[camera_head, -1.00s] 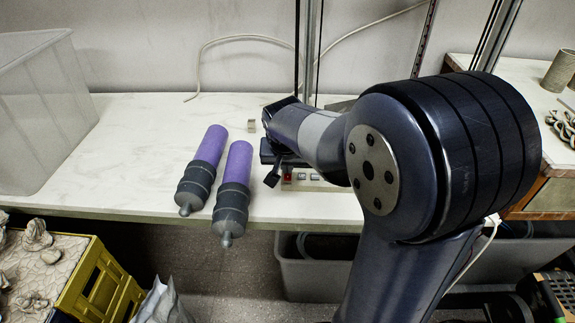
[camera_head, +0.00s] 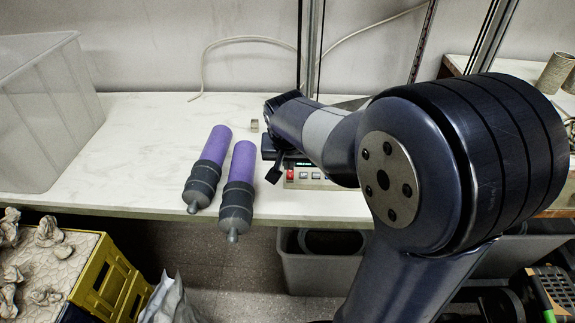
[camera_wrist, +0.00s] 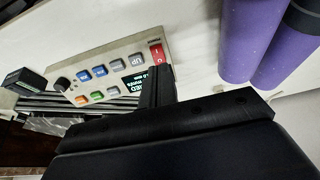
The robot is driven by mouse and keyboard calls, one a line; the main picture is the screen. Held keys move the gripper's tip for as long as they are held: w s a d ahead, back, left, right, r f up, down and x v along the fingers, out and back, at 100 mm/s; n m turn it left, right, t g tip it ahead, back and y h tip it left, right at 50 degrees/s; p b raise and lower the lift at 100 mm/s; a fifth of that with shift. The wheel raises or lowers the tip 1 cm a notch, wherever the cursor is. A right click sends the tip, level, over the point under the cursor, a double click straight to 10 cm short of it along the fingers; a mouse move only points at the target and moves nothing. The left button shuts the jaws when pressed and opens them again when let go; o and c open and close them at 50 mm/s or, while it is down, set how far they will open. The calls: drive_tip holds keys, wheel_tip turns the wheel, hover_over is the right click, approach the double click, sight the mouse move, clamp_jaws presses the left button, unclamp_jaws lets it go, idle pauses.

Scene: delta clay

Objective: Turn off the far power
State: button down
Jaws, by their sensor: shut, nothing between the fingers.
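A pale control panel (camera_wrist: 105,72) in the wrist view has a red rocker switch (camera_wrist: 156,54), a lit dark display (camera_wrist: 133,84), a dark knob (camera_wrist: 62,84) and several blue, grey, green and orange buttons. In the head view, the panel (camera_head: 307,182) is partly hidden behind my arm; its red switch (camera_head: 290,174) shows at its left end. My gripper (camera_wrist: 158,72) is shut and empty, its fingertips close to the red switch; I cannot tell whether they touch. In the head view, my gripper (camera_head: 274,174) is just left of the panel.
Two purple and grey cylinders (camera_head: 209,165) (camera_head: 238,180) lie on the white bench (camera_head: 130,130) left of my gripper. A clear bin (camera_head: 45,115) stands at the far left. A small block (camera_head: 254,125) sits behind. A yellow crate (camera_head: 110,280) is below the bench.

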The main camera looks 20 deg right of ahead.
drive_tip(key=p+v, duration=0.1)
drive_tip(key=v, duration=0.8)
drive_tip(key=shift+r, duration=0.2)
